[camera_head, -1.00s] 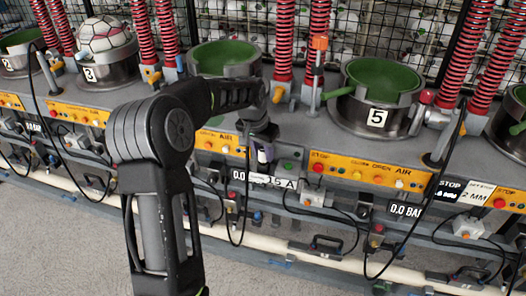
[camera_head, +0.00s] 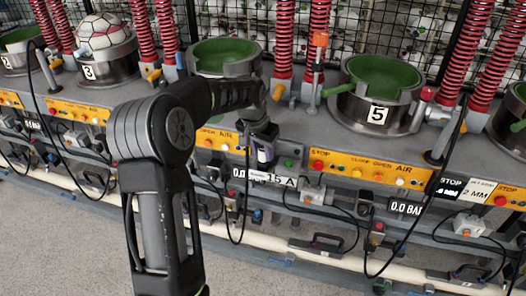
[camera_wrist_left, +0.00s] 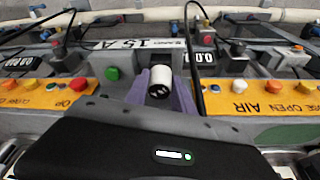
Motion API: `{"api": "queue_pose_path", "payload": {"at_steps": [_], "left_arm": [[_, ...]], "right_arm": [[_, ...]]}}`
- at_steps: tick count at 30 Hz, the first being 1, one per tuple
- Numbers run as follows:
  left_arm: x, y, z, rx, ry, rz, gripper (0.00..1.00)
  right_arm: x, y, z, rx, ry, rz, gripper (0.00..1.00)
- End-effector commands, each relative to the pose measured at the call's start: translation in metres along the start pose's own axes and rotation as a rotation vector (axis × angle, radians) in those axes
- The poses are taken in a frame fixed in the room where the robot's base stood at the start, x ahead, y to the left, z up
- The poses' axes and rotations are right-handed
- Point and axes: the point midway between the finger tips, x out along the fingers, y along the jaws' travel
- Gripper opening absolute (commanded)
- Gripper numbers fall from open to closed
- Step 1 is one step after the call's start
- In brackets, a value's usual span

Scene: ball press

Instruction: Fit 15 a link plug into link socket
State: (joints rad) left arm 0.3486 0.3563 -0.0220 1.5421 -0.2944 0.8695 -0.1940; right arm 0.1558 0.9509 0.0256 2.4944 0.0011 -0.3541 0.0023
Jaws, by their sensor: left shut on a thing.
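My left gripper (camera_head: 264,153) has purple fingers and is in front of the panel between the yellow strips. In the left wrist view its fingers (camera_wrist_left: 160,97) are shut on a white round plug (camera_wrist_left: 161,76) with dark marks on the end facing the camera. A white "15 A" label (camera_wrist_left: 137,44) is just beyond the plug; it also shows in the head view (camera_head: 281,180). I cannot make out the link socket or tell whether the plug touches it; the plug and gripper cover that spot. My right gripper is not in view.
A green button (camera_wrist_left: 113,73) on a grey box is left of the plug in the wrist view. A black cable (camera_wrist_left: 193,45) hangs right of it. Yellow button strips (camera_wrist_left: 262,104) flank the gripper. Press 5 with a green bowl (camera_head: 383,76) stands behind to the right.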

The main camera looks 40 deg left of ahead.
Motion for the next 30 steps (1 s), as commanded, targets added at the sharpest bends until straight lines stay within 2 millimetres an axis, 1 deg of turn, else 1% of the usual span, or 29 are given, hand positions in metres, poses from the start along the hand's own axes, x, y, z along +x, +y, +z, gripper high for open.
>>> {"api": "queue_pose_path", "payload": {"at_steps": [11, 12, 21, 30], "left_arm": [[0.009, 0.000, 0.003, 0.000, 0.000, 0.000, 0.00], [0.009, 0.000, 0.003, 0.000, 0.000, 0.000, 0.30], [0.011, 0.002, 0.004, 0.001, -0.004, 0.003, 0.55], [0.012, 0.004, 0.005, 0.003, -0.008, 0.008, 0.55]], "right_arm": [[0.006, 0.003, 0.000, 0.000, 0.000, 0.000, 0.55], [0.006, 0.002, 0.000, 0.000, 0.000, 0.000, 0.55], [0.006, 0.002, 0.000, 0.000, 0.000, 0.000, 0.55], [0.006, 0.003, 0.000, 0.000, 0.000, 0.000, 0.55]]}}
